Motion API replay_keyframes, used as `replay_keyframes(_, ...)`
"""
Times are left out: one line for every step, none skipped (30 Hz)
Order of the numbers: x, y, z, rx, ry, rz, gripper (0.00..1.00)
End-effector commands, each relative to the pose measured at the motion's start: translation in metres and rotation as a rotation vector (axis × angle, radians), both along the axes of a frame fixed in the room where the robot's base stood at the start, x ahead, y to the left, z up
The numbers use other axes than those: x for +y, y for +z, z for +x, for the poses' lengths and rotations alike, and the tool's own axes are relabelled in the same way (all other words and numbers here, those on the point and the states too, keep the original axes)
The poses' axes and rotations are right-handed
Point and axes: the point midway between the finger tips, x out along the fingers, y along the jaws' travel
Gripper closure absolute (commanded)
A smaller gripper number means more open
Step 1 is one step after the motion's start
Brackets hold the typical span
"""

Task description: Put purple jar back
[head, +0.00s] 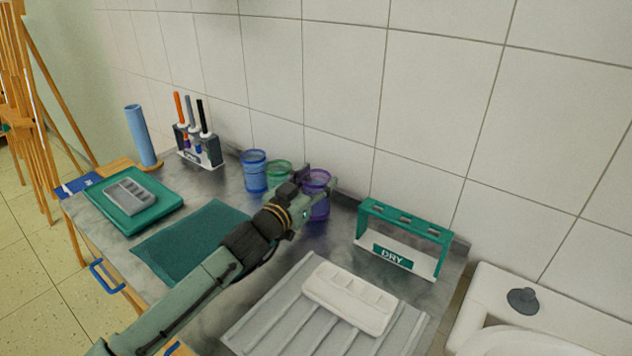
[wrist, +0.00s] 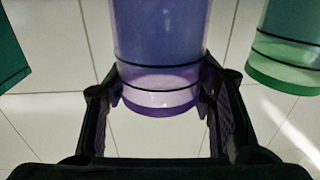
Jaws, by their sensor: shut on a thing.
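The purple jar (head: 317,184) is a translucent cylinder with dark bands. It stands at the right end of a short row of jars near the tiled wall. In the wrist view the purple jar (wrist: 158,60) is between the two fingers, which press on its sides. My gripper (head: 312,188) is shut on it; it also shows in the wrist view (wrist: 158,92). The arm covers part of the jar in the head view. I cannot tell whether its base touches the counter.
A green jar (head: 278,175) and a blue jar (head: 254,172) stand left of the purple one. The green "DRY" rack (head: 403,237) is to the right. A white palette (head: 349,297) lies on a grey ribbed board (head: 262,326). A teal mat (head: 190,243) lies left of my arm.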

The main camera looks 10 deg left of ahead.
Motion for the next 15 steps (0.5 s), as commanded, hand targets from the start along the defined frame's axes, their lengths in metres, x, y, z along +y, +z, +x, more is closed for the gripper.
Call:
replay_keyframes(0.0,-0.004,0.0,-0.001,0.0,-0.003,0.86)
replay_keyframes(0.0,-0.006,0.0,-0.002,0.0,-0.002,0.86)
replay_keyframes(0.0,-0.008,0.0,-0.003,-0.001,-0.001,0.86)
replay_keyframes(0.0,-0.008,0.0,-0.003,-0.001,0.0,0.86)
replay_keyframes(0.0,-0.008,0.0,-0.003,-0.001,0.0,0.86)
replay_keyframes(0.0,-0.008,0.0,-0.003,-0.001,0.0,0.86)
replay_keyframes(0.0,-0.008,0.0,-0.002,-0.001,0.0,0.86)
replay_keyframes(0.0,-0.008,0.0,-0.002,-0.001,0.0,0.86)
replay_keyframes(0.0,-0.009,0.0,-0.002,-0.001,0.0,0.86)
replay_keyframes(0.0,-0.009,0.0,-0.002,-0.001,0.0,0.86)
replay_keyframes(0.0,-0.011,0.0,-0.002,-0.001,0.0,0.86)
replay_keyframes(0.0,-0.012,0.0,-0.002,-0.001,0.0,0.86)
replay_keyframes(0.0,-0.013,0.0,-0.002,-0.001,0.0,0.86)
replay_keyframes(0.0,-0.014,0.0,-0.002,-0.001,0.0,0.86)
replay_keyframes(0.0,-0.013,0.0,-0.001,-0.001,0.001,0.47)
